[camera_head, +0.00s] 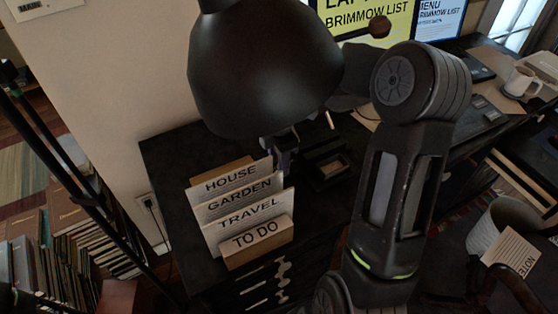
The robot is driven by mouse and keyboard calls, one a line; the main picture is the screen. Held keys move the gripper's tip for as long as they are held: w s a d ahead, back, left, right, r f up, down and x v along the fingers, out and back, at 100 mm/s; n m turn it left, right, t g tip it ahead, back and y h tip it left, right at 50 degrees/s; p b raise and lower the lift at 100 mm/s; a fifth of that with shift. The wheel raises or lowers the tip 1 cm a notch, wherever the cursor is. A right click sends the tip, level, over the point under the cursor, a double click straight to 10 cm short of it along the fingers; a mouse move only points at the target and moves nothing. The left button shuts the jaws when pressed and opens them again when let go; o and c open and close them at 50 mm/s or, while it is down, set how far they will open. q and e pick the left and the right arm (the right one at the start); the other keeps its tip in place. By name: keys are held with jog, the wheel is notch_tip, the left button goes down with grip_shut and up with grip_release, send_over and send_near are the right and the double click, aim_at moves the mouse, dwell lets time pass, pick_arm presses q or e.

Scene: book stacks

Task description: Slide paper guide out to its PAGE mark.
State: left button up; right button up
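I cannot make out a paper guide or a PAGE mark in the head view. My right arm rises from the bottom and bends left at its elbow, behind a large black lamp shade (262,75). Only the tip of my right gripper (284,150) shows below the shade, pointing down beside the upright file cards. Its fingers are small and dark, so I cannot tell whether they are open or hold anything. A small black tray (328,168) lies on the desk just right of the gripper. My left gripper is not in view.
A holder with cards marked HOUSE, GARDEN, TRAVEL and TO DO (257,240) stands on the dark desk's left end. Monitors (372,20) stand at the back. A mug (521,82) is at right. Book stacks (75,240) fill the lower left.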

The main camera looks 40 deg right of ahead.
jog(key=shift+r, duration=0.15)
notch_tip(320, 180, up, 8)
jog(key=shift+f, duration=0.2)
dwell(0.8)
